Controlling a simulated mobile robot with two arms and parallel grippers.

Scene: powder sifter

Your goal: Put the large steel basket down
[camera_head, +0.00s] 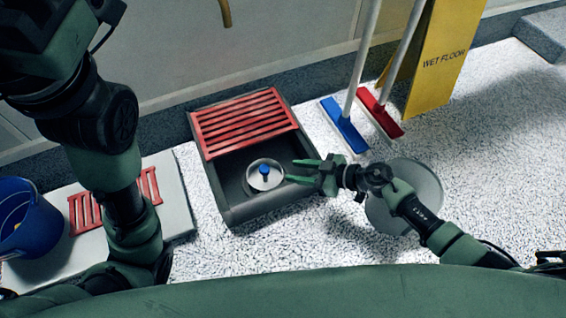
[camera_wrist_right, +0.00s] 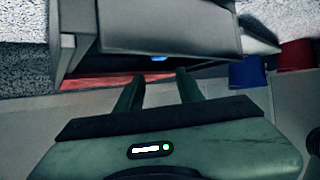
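A round grey metal-looking thing (camera_head: 428,183) lies on the speckled floor, partly hidden under my right arm. It may be the large steel basket, but I cannot tell for sure. My right gripper (camera_head: 303,171) is open, its fingers apart and empty, over the right side of a dark grey floor basin (camera_head: 240,211). Just left of the fingertips, a small round steel piece with a blue knob (camera_head: 265,170) sits inside the basin. In the right wrist view, the open fingers (camera_wrist_right: 159,92) point toward a bit of blue. My left gripper is out of view.
A red slatted grate (camera_head: 243,122) covers the basin's back part. A blue bucket (camera_head: 28,222) and another red grate are on a pale slab at left. Floor at front is clear.

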